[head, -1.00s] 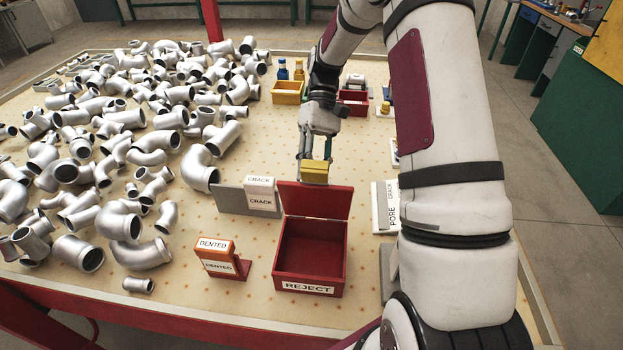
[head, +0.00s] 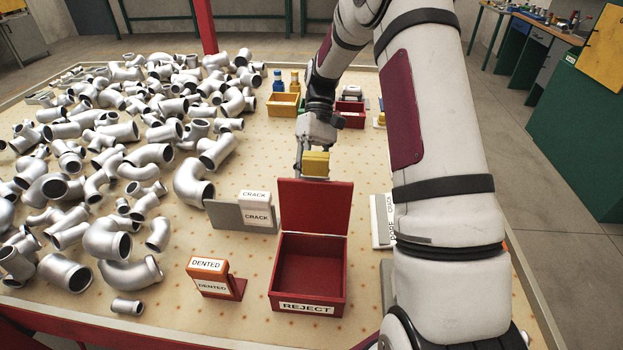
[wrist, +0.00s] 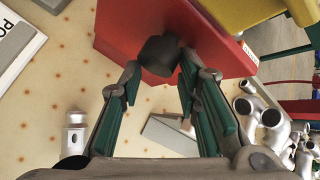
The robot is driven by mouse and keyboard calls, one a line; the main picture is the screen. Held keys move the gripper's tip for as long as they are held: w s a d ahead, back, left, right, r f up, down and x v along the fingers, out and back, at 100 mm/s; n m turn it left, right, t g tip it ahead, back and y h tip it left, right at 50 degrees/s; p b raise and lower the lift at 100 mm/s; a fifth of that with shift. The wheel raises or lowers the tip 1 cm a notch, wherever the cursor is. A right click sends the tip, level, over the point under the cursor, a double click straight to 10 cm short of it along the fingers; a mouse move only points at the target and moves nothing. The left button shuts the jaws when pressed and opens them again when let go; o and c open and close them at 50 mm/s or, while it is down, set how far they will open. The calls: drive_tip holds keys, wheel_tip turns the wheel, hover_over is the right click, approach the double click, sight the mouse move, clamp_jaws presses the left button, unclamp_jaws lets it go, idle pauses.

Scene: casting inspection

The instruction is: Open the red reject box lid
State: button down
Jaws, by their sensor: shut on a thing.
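The red reject box (head: 310,268) stands on the table with its inside in view and empty. Its red lid (head: 315,205) is raised at the back, with its inner face toward the head camera. A yellow block (head: 316,163) shows at the lid's top edge; I cannot tell if it is fixed there. My gripper (head: 312,160) is behind that edge, its fingertips mostly hidden in the head view. In the wrist view, my gripper (wrist: 160,68) has its fingers on both sides of a dark knob (wrist: 158,55) on the red lid (wrist: 125,30).
A grey CRACK stand (head: 228,213) is left of the lid, and an orange DENTED sign (head: 209,265) is left of the box. Many metal pipe fittings (head: 110,240) cover the left of the table. A yellow bin (head: 283,104) and a red bin (head: 350,115) stand behind.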

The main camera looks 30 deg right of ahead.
drive_tip(key=c, duration=1.2)
unclamp_jaws()
drive_tip(key=shift+s+d+f, duration=0.3)
drive_tip(key=shift+d+f, duration=0.15)
drive_tip(key=shift+d, duration=0.3)
drive_tip(key=shift+c, duration=0.2)
drive_tip(key=shift+r, duration=0.1)
drive_tip(key=shift+a+r, duration=0.1)
drive_tip(key=shift+r, duration=0.05)
drive_tip(key=v, duration=1.2)
drive_tip(key=shift+a, duration=0.2)
drive_tip(key=shift+w, duration=0.1)
